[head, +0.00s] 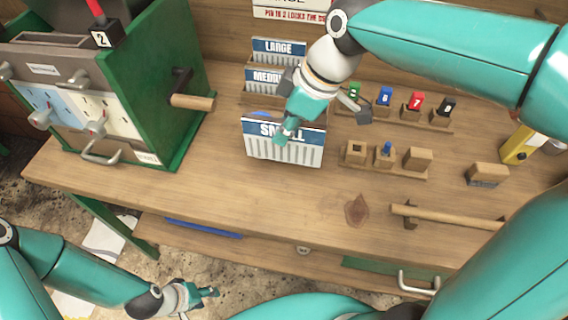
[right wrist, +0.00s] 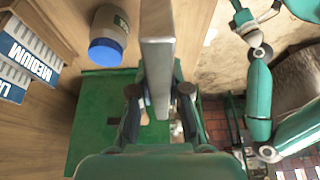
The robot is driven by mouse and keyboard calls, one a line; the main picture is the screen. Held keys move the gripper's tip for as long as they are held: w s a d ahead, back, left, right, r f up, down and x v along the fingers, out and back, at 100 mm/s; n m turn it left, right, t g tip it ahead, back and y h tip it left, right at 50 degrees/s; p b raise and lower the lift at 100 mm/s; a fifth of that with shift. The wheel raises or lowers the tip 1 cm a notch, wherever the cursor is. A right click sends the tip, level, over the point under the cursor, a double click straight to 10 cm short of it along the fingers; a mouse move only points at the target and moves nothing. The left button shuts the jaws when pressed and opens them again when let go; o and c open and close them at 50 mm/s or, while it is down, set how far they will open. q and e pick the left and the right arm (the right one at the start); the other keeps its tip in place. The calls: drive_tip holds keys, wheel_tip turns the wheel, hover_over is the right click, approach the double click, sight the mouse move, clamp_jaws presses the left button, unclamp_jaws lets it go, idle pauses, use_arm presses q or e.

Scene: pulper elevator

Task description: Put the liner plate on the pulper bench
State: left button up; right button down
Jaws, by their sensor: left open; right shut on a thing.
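The liner plate labelled SMALL (head: 300,152) is upright in front of the plate rack, its blue label band partly covered by my gripper. My right gripper (head: 284,132) is shut on its top edge. In the right wrist view the plate (right wrist: 157,65) shows edge-on between the fingers. I cannot tell whether its lower edge touches the bench. The pulper bench (head: 245,200) is a wide wooden top with a bare stretch before the plate. My left gripper (head: 205,297) is open and empty, low and in front of the bench.
Plates labelled LARGE (head: 279,47) and MEDIUM (head: 266,76) stand in the rack behind. The green pulper (head: 170,80) with its wooden handle (head: 192,102) stands left. Coloured pegs (head: 416,100), wooden blocks (head: 418,158) and a wooden bar (head: 450,217) lie right. A blue-lidded jar (right wrist: 106,50) is near the plate.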

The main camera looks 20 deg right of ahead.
sight(317, 126)
wheel_tip(317, 126, down, 11)
drive_tip(key=shift+f, duration=0.1)
idle(0.4)
drive_tip(key=c, duration=1.1)
unclamp_jaws()
drive_tip(key=shift+c, duration=0.2)
drive_tip(key=v, duration=1.1)
drive_tip(key=shift+s+d+r, duration=0.1)
drive_tip(key=shift+s+r, duration=0.1)
drive_tip(key=shift+r, duration=0.35)
